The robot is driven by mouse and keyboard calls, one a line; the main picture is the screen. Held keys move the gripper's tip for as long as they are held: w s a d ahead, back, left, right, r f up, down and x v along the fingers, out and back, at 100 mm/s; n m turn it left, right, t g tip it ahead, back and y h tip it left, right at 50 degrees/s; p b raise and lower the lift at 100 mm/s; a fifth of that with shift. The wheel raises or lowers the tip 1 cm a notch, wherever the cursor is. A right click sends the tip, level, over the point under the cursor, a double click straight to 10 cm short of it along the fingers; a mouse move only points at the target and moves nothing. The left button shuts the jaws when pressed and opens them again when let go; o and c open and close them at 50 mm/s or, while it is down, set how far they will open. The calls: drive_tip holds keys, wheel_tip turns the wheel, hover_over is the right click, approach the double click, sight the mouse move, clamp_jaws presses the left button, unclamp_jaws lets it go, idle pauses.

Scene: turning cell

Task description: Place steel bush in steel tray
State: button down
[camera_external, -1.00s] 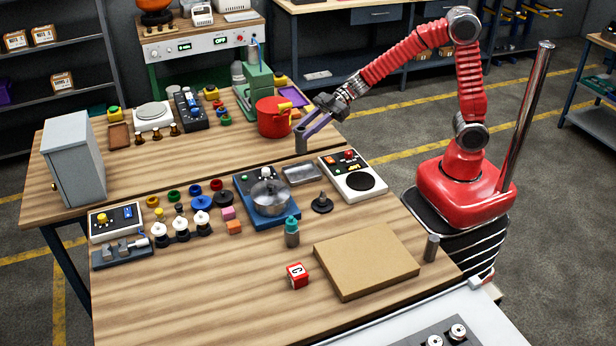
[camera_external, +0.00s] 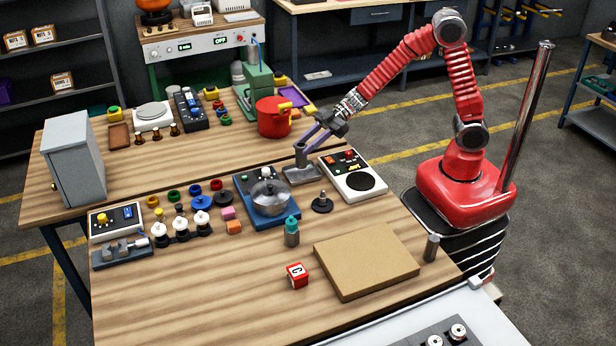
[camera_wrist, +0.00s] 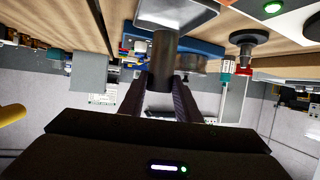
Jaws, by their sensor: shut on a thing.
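The steel bush (camera_external: 300,156) is a grey upright cylinder held between the purple fingers of my gripper (camera_external: 308,147). The inside of the tray is partly hidden behind the bush.
A device with a metal pan (camera_external: 270,194) stands left of the tray, and a white panel with a black disc (camera_external: 366,182) stands close on its right. A black spindle part (camera_external: 322,203) is in front. A red pot (camera_external: 272,117) stands behind. Another grey cylinder (camera_external: 431,248) stands near the board (camera_external: 365,261).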

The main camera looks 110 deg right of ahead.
drive_tip(key=shift+f, duration=1.8)
drive_tip(key=c, duration=1.3)
unclamp_jaws()
drive_tip(key=shift+f, duration=0.15)
drive_tip(key=shift+s+d+r, duration=0.15)
drive_tip(key=shift+s+r, duration=0.15)
drive_tip(key=v, duration=1.1)
drive_tip(key=shift+s, duration=0.15)
drive_tip(key=shift+r, duration=0.15)
